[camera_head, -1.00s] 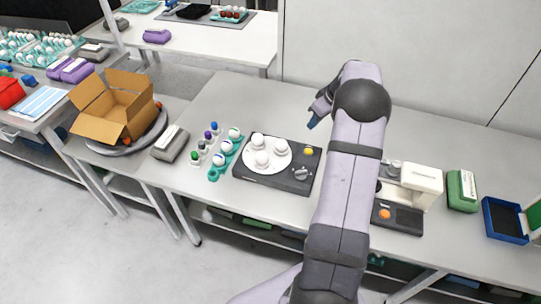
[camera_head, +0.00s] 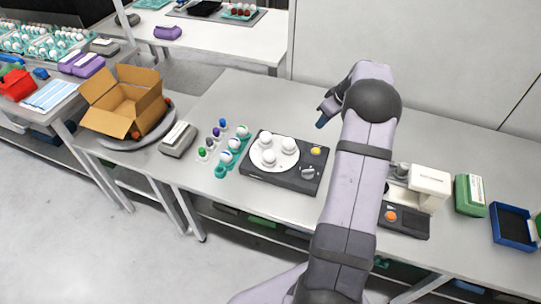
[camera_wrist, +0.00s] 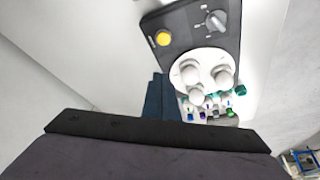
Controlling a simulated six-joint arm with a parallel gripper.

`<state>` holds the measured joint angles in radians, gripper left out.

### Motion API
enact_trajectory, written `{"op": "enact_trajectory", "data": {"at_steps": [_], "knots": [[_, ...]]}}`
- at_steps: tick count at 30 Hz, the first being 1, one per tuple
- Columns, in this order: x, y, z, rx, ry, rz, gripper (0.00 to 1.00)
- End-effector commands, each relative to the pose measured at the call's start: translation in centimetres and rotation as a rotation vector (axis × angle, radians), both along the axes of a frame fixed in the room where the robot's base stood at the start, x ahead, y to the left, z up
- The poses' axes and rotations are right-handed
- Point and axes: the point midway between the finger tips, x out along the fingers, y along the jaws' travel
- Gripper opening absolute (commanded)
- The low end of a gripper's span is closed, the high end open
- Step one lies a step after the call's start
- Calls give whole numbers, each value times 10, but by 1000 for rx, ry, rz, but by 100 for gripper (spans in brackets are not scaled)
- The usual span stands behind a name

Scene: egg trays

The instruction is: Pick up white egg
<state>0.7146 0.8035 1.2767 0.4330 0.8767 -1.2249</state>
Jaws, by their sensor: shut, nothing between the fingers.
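Three white eggs (camera_head: 288,145) stand on the round white plate (camera_head: 280,166) of a dark device (camera_head: 307,158). In the wrist view the white eggs (camera_wrist: 222,76) show on the same plate, to the right of my fingers. More whitish eggs (camera_head: 242,131) sit in a narrow teal tray (camera_head: 220,171) left of the device. My gripper (camera_head: 321,122) is above the table behind the device, apart from the eggs. Its dark blue fingers (camera_wrist: 161,98) show together and empty in the wrist view.
The device has a yellow button (camera_head: 316,151) and a grey knob (camera_head: 307,172). Several small coloured-cap bottles (camera_head: 209,142) stand beside the teal tray. A white machine (camera_head: 428,184), a green box (camera_head: 470,195) and a blue tray (camera_head: 512,242) are to the right. The table's back left is clear.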

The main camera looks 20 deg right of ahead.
Motion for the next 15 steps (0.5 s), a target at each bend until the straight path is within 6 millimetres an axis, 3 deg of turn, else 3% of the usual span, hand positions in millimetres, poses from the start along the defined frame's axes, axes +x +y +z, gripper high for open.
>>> {"op": "enact_trajectory", "data": {"at_steps": [3, 4, 10, 15], "knots": [[0, 0, 0, 0, 0, 0, 0], [0, 0, 0, 0, 0, 0, 5], [0, 0, 0, 0, 0, 0, 53], [0, 0, 0, 0, 0, 0, 56]]}}
